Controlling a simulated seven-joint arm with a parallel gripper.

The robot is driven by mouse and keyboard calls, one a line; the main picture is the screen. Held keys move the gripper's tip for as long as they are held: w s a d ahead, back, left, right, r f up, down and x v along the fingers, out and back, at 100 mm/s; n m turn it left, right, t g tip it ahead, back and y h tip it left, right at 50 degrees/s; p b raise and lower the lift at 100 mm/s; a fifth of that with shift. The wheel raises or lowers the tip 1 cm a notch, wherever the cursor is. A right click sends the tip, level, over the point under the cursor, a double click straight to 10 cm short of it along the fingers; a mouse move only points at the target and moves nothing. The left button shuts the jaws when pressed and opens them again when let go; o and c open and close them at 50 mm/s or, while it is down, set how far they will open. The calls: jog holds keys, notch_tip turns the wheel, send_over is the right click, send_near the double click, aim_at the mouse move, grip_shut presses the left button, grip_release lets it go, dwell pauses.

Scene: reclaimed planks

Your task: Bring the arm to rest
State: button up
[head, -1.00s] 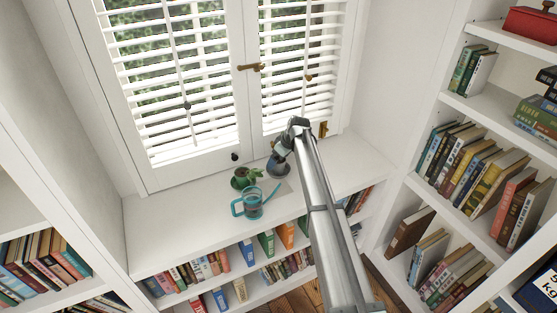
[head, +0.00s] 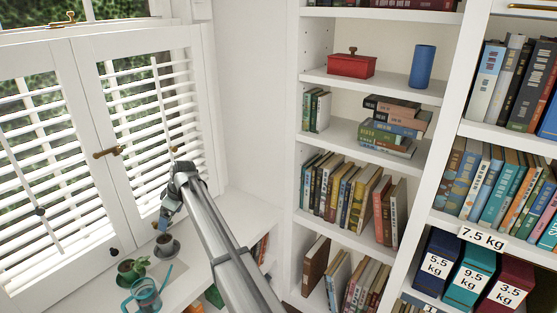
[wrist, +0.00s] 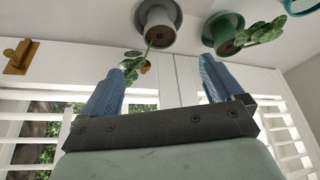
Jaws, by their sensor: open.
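My gripper (head: 165,217) is open, with nothing between its blue fingers. In the head view it is in front of the right shutter, above the grey pot (head: 167,247) on the white window sill. The wrist view is upside down and shows both fingers apart (wrist: 158,66). There the grey pot (wrist: 158,24) has a thin stem with round leaves (wrist: 133,66), which appear between the fingers in the picture. I cannot tell whether a finger touches the leaves.
A green potted plant (head: 130,271) and a teal watering can (head: 146,297) stand on the sill left of the grey pot. Shutters (head: 150,130) are close behind my gripper. A bookcase (head: 290,150) with books, a red box (head: 351,65) and a blue cylinder (head: 422,66) stands to the right.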

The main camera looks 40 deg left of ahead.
jog(key=w+d+f+m+h, duration=0.2)
jog(key=d+f+m, duration=0.3)
jog(key=d+f, duration=1.05)
jog(key=w+d+f+m+t+h, duration=0.1)
jog(key=d+f+m, duration=0.55)
jog(key=d, duration=1.55)
jog(key=w+d+f+m+h, duration=0.2)
jog(key=d+f+m, duration=0.1)
jog(key=d+f, duration=1.3)
jog(key=s+d+f+m+g, duration=0.2)
jog(key=s+d, duration=0.4)
jog(key=d, duration=0.6)
jog(key=s+d+f+m+g, duration=0.2)
jog(key=s+d, duration=0.4)
jog(key=d, duration=0.7)
jog(key=s+d+f+m+g, duration=0.1)
jog(key=s+d+f+m, duration=0.2)
jog(key=d, duration=1)
jog(key=s+f, duration=0.1)
jog(key=s, duration=0.2)
jog(key=shift+s+f+m+g, duration=0.15)
jog(key=shift+f+m+g, duration=0.1)
jog(key=shift+m+g, duration=0.15)
jog(key=shift+d+m+y, duration=0.3)
jog(key=shift+d+m, duration=0.05)
jog(key=shift+d, duration=0.4)
jog(key=shift+c, duration=0.2)
